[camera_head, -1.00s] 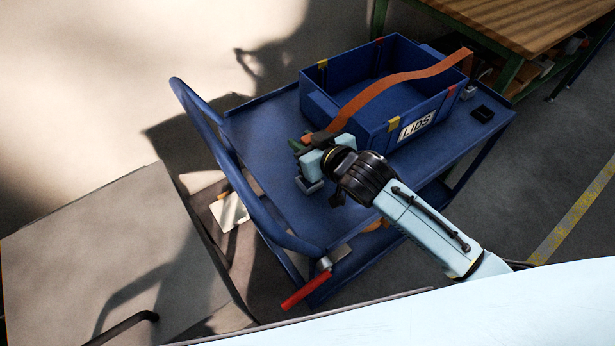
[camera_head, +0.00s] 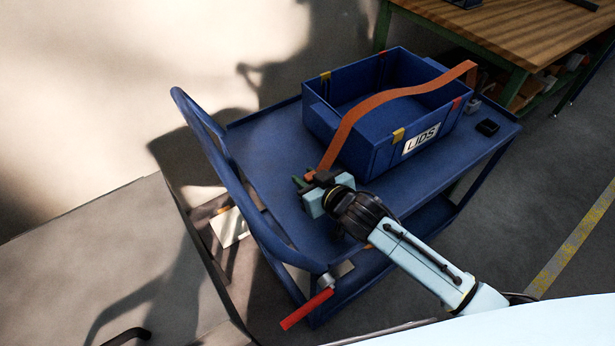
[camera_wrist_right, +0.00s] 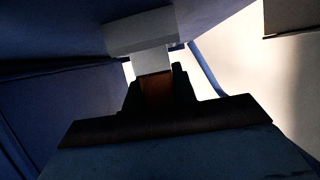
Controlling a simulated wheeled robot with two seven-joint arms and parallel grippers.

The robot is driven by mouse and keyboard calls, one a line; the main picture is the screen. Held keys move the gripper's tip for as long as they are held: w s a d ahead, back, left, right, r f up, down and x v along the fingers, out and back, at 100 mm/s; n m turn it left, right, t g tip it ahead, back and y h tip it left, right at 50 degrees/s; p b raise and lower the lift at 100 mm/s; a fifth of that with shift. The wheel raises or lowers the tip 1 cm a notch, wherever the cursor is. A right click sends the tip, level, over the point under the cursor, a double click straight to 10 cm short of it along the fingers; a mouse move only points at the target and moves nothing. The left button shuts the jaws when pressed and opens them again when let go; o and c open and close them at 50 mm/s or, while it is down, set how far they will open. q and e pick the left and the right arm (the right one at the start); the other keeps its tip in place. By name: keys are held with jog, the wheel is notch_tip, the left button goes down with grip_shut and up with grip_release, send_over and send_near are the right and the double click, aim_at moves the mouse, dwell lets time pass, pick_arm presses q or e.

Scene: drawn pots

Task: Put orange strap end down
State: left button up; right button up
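The orange strap (camera_head: 370,102) runs from the far right end of the blue box (camera_head: 382,150), over its open top, down to my right gripper (camera_head: 309,182). My right gripper is at the box's near left side, low over the cart deck. It looks shut on the orange strap end, which shows dark orange between the fingers in the right wrist view (camera_wrist_right: 157,90). A pale grey block (camera_wrist_right: 148,32) is right by the fingertips there; whether the strap touches it I cannot tell. My left gripper is out of view.
A wooden bench (camera_head: 520,35) stands at the back right.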

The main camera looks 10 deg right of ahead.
jog(key=o, duration=0.4)
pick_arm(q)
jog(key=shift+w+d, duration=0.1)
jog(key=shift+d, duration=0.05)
pick_arm(e)
jog(key=shift+r, duration=0.2)
jog(key=p+v, duration=0.2)
jog(key=v, duration=0.8)
jog(key=shift+s+d, duration=0.2)
jog(key=shift+s, duration=0.05)
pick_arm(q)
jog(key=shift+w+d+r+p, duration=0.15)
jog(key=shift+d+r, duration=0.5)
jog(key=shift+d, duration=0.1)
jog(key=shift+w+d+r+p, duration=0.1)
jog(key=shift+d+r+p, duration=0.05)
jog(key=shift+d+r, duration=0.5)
pick_arm(e)
jog(key=shift+s+d+r, duration=0.25)
jog(key=shift+s+r, duration=0.1)
jog(key=shift+s, duration=0.25)
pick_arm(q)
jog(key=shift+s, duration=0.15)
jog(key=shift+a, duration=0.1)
